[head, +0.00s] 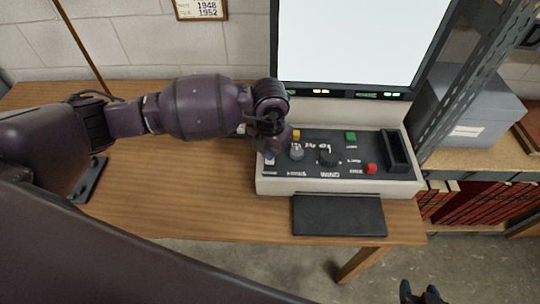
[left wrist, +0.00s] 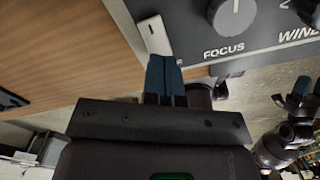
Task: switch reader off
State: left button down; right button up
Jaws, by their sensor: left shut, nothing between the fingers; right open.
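The reader (head: 330,188) stands on the wooden table, with a pale casing and a dark control panel. Its large screen (head: 360,40) is lit white. My left gripper (head: 269,156) is at the panel's left end, beside the silver focus knob (head: 297,152). In the left wrist view its blue fingers (left wrist: 163,72) are shut and empty. Their tips are at a white switch-like piece (left wrist: 153,36) left of the focus knob (left wrist: 232,18); I cannot tell whether they touch. My left wrist hides part of the panel. My right gripper (head: 424,294) is open, low at the right, away from the reader.
The panel also carries a yellow button (head: 296,135), a green button (head: 351,135), a red button (head: 371,169) and a black knob (head: 327,157). A dark flat plate (head: 339,215) lies in front. Metal shelving with a grey box (head: 470,110) stands right. The table's left is mostly clear.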

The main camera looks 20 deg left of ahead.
pick_arm(q)
jog(key=shift+f, duration=0.15)
jog(key=shift+f, duration=0.15)
jog(key=shift+f, duration=0.1)
jog(key=shift+f, duration=0.2)
dwell(0.3)
jog(key=shift+f+b, duration=0.35)
jog(key=shift+b, duration=0.05)
jog(key=shift+f, duration=0.15)
dwell(0.3)
